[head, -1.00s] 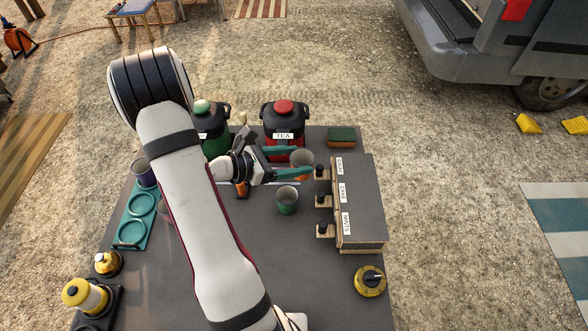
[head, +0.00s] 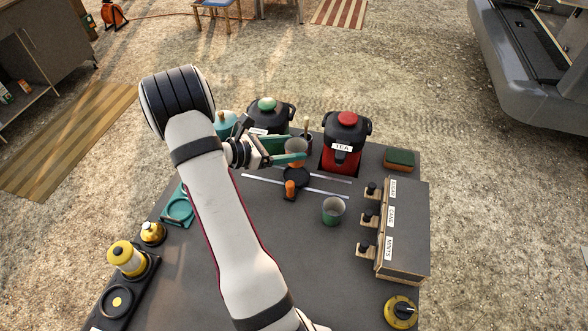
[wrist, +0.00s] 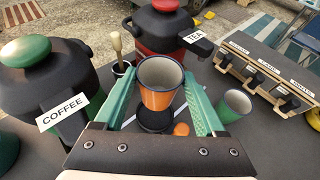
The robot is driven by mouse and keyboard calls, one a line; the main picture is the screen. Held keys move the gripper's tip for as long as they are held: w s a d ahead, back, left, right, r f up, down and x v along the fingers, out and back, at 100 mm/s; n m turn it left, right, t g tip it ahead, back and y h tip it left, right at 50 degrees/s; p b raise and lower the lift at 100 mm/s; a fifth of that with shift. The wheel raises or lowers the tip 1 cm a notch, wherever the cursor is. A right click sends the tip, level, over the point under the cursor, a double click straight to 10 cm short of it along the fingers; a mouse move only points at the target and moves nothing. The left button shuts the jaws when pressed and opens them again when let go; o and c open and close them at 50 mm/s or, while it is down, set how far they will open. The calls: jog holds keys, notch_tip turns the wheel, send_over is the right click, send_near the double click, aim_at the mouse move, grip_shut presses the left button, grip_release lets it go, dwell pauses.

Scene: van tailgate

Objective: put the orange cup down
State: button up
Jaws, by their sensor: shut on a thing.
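The orange cup (wrist: 160,88) is upright between the green fingers of my gripper (wrist: 160,100) in the wrist view. My gripper (head: 292,158) is shut on it, and the orange cup (head: 295,149) also shows in the head view. The cup is in front of the coffee and tea dispensers. A round black stand (head: 296,178) with an orange knob (head: 290,188) lies just below and in front of the cup. The wrist view shows the black disc (wrist: 156,119) beneath the cup; I cannot tell whether they touch.
The green cup (head: 333,210) stands on the table to the right. The tea dispenser (head: 342,150) and coffee dispenser (head: 268,117) stand behind. A wooden box with levers (head: 405,225) is at right. The front middle of the table is clear.

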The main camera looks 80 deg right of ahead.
notch_tip(320, 180, down, 6)
jog(key=shift+f, duration=0.1)
jog(key=shift+f, duration=0.15)
jog(key=o, duration=1.3)
jog(key=shift+o, duration=0.2)
jog(key=shift+w+a+r, duration=0.2)
jog(key=shift+w+r, duration=0.05)
jog(key=shift+r, duration=0.05)
jog(key=v, duration=1.1)
jog(key=a+r+m+t+y, duration=0.15)
jog(key=a+r+m, duration=0.25)
jog(key=a, duration=0.4)
jog(key=a+r+m+t+y, duration=0.1)
jog(key=a+r+m+y, duration=0.15)
jog(key=a+r, duration=0.35)
jog(key=s+a+r+m+t+y, duration=0.1)
jog(key=s+a+m+t+y, duration=0.2)
jog(key=a, duration=0.9)
jog(key=s+a+r+m+t+y, duration=0.1)
jog(key=s+a+m+t+y, duration=0.2)
jog(key=a, duration=1)
jog(key=shift+s+m+t+y, duration=0.2)
jog(key=shift+m+t+y, duration=0.3)
jog(key=shift+m, duration=0.55)
